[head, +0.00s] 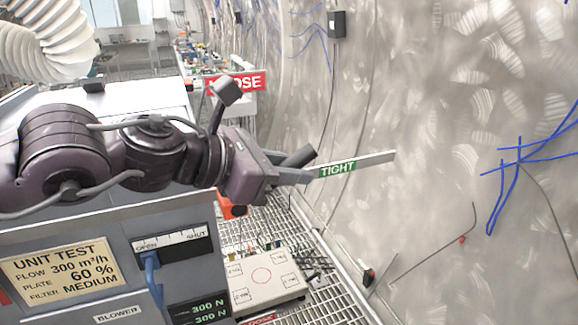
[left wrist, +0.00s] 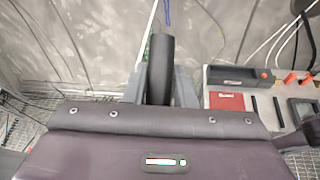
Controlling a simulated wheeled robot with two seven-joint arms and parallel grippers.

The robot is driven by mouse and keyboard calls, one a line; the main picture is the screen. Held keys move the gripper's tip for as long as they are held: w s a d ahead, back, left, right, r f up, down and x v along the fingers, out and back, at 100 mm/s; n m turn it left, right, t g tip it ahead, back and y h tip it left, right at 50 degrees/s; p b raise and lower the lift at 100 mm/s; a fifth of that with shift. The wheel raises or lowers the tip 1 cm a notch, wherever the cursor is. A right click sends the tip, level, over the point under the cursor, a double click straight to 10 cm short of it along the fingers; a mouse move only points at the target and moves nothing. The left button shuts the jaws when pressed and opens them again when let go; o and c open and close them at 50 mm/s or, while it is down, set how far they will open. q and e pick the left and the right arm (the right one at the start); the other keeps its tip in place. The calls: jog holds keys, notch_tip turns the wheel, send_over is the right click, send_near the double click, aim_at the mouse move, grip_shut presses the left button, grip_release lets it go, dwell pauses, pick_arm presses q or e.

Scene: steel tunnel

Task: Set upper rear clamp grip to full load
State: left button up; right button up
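The black cylindrical clamp grip (head: 300,157) stands out at a slant beside the green TIGHT label (head: 337,169) on a pale strip. A red label (head: 240,82), partly hidden and ending in "OSE", is farther back. My left gripper (head: 296,172) is at the grip. In the left wrist view the grip (left wrist: 160,68) stands between the two grey fingers, which appear to press on both its sides. My right gripper is in neither view.
The grey cabinet (head: 75,230) carries a UNIT TEST plate and a blue lever (head: 152,275) by the OPEN end of an OPEN–SHUT scale. A pale panel (head: 262,277) lies on the grating floor (head: 335,295). The curved steel wall (head: 450,120) bounds the right side.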

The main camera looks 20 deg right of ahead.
pick_arm(q)
grip_shut()
